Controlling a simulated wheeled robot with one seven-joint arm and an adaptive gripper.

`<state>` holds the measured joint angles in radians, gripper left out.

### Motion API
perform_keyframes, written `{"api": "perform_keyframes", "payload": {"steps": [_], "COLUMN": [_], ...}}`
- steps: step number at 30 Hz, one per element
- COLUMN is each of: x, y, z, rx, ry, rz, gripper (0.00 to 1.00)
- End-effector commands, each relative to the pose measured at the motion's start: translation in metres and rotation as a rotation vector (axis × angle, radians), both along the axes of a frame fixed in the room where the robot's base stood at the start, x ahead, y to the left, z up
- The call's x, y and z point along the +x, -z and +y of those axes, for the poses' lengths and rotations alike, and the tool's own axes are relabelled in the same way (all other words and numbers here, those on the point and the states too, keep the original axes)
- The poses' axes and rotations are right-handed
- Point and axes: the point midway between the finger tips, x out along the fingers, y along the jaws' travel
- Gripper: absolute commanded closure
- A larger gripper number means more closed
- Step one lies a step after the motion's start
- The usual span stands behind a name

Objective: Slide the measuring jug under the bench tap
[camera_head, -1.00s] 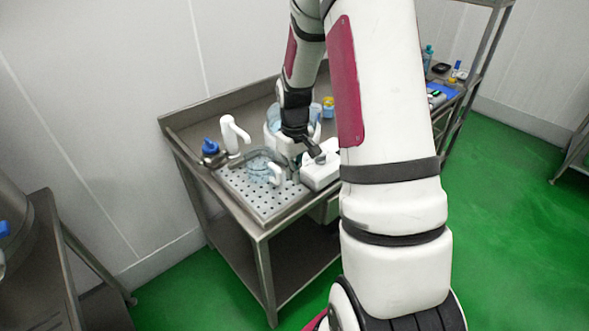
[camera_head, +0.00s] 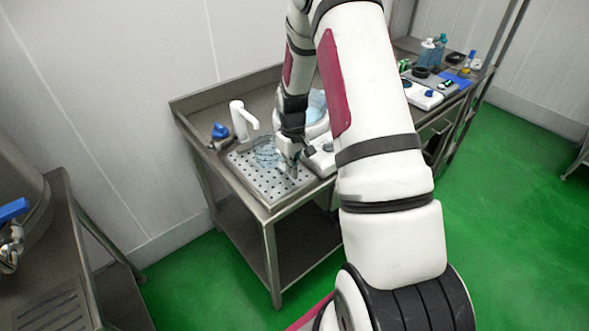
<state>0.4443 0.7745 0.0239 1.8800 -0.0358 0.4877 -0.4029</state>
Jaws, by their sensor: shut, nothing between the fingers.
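The measuring jug (camera_head: 265,155) is a clear, bluish vessel standing on a perforated drain tray (camera_head: 259,183) on the steel bench. The white bench tap (camera_head: 240,119) stands behind and to the left of the jug, with its spout pointing right towards it. My gripper (camera_head: 292,168) is shut and empty, pointing down over the tray just right of the jug. It covers part of the jug's right side, where the handle is. I cannot tell whether the fingers touch the jug.
A blue-topped fitting (camera_head: 220,131) sits left of the tap. A white appliance with a clear container (camera_head: 316,108) stands behind my gripper, partly hidden by my arm. Bottles (camera_head: 427,52) and small items stand on a bench at the right. Green floor (camera_head: 515,200) is free at right.

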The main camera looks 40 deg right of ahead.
Motion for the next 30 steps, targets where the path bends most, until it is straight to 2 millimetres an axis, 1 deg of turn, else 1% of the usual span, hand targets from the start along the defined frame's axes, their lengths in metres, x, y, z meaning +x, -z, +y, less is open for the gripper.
{"api": "perform_keyframes", "payload": {"steps": [5,8,12,15,30], "x": [0.004,0.014,0.033,0.042,0.041], "y": [0.0,0.002,0.003,0.002,-0.001], "z": [0.0,0.0,0.0,0.0,0.001], "rx": [0.0,-0.001,-0.001,-0.001,0.0], "ry": [0.0,-0.001,-0.002,-0.002,-0.001], "rz": [-0.001,-0.002,-0.002,-0.002,-0.001], "gripper": [1.0,1.0,1.0,1.0,1.0]}}
